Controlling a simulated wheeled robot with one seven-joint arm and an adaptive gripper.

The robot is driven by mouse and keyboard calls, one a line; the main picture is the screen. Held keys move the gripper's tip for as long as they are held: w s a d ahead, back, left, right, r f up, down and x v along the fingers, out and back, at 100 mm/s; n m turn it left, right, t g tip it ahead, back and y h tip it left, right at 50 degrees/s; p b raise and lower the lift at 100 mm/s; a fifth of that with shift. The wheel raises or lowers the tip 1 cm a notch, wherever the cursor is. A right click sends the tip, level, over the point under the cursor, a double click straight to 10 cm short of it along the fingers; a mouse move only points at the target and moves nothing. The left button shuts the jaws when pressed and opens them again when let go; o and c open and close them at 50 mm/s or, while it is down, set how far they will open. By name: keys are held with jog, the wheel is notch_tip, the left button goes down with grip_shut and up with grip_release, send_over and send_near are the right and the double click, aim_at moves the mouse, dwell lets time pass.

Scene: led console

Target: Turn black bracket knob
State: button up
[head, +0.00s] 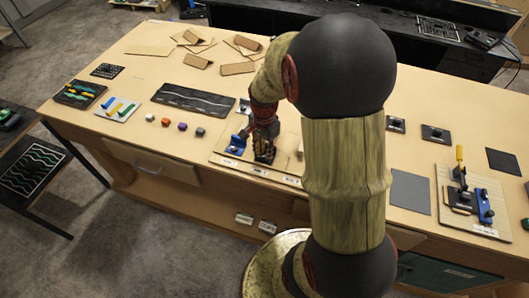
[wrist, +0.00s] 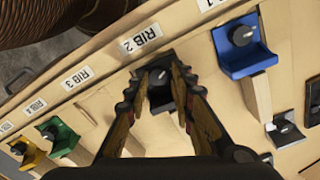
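In the wrist view, the black bracket (wrist: 160,98) stands by the RIB 2 label (wrist: 140,38), with a dark grey knob (wrist: 161,77) on it. My gripper (wrist: 160,72) has its two fingers apart, one on each side of this bracket and knob. I cannot tell whether either finger touches them. In the head view, my gripper (head: 264,152) is low over the wooden board (head: 284,178), just right of the blue bracket. The black bracket cannot be made out clearly there.
A blue bracket (wrist: 243,48) with a knob stands right of the fingers. Green (wrist: 58,137) and yellow (wrist: 28,154) brackets stand at lower left. In the head view, several coloured blocks (head: 182,126) lie left of the board. My arm hides the table's middle right.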

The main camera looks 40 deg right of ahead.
aim_at(264, 156)
jog(key=shift+o, duration=1.2)
jog(key=shift+f, duration=0.1)
jog(key=n+b, duration=0.1)
jog(key=n, duration=0.2)
jog(key=shift+f+b, duration=0.1)
jog(key=shift+b, duration=0.3)
jog(key=n+b, duration=0.2)
jog(key=n, duration=0.2)
jog(key=shift+n, duration=0.3)
jog(key=n+b, duration=0.2)
jog(key=n, duration=0.1)
notch_tip(264, 156, up, 8)
jog(key=p, duration=0.2)
jog(key=s+a+r+n+t, duration=0.2)
jog(key=s+a+r, duration=0.1)
jog(key=a, duration=0.3)
jog(key=s+a+r+n+t+p, duration=0.1)
jog(key=s+a+r+n, duration=0.1)
jog(key=s+a+r, duration=0.2)
jog(key=s+a+r+n+t, duration=0.2)
jog(key=a+r, duration=0.4)
jog(key=a, duration=0.3)
jog(key=shift+s+a+r+n+t, duration=0.2)
jog(key=shift+s+a+n+t, duration=0.15)
jog(key=shift+s, duration=0.35)
